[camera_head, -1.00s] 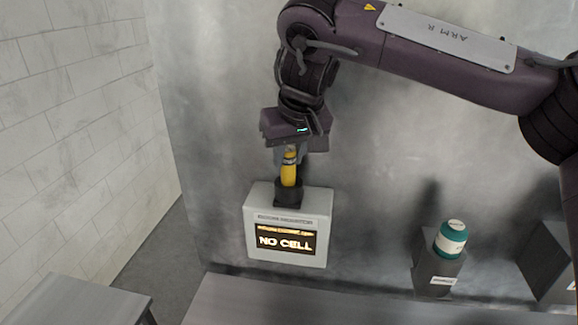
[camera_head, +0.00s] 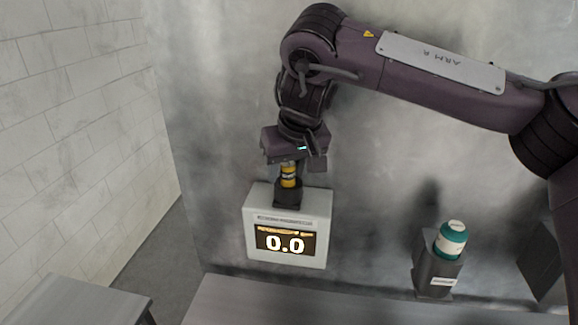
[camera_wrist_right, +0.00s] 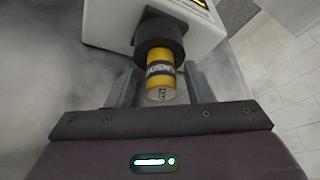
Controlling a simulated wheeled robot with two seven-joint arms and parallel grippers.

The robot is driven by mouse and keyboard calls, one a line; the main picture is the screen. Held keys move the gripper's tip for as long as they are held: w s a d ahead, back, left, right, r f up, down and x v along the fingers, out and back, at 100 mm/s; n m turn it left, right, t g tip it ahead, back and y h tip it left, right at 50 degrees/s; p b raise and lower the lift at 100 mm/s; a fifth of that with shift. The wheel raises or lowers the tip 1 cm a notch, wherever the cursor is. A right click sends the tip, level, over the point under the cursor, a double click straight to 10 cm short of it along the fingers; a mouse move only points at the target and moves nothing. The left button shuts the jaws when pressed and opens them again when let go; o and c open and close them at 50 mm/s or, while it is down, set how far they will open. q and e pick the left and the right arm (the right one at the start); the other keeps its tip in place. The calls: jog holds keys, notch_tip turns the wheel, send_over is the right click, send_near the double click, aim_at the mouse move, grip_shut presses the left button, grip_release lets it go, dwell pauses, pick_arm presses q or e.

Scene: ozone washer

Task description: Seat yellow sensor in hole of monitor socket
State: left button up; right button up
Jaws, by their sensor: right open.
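The yellow sensor (camera_head: 289,176) stands upright in the black socket (camera_head: 288,194) on top of the white monitor (camera_head: 256,208), whose screen reads "0.0". In the right wrist view the sensor (camera_wrist_right: 160,78) has a dark band with lettering and a pale end cap, and its far end sits inside the black socket ring (camera_wrist_right: 158,48). My right gripper (camera_head: 289,165) is directly above the sensor. In the wrist view its two fingers (camera_wrist_right: 160,88) stand apart on either side of the sensor, with a gap visible. My left gripper is not in view.
A teal and white canister (camera_head: 452,240) sits on a dark wall holder (camera_head: 436,272) at the right. Another dark holder (camera_head: 540,262) is at the far right. A grey counter (camera_head: 250,300) runs along the bottom, and a grey table (camera_head: 85,300) stands at lower left.

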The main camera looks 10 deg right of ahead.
jog(key=v, duration=1.2)
jog(key=shift+b, duration=0.4)
jog(key=shift+r, duration=0.1)
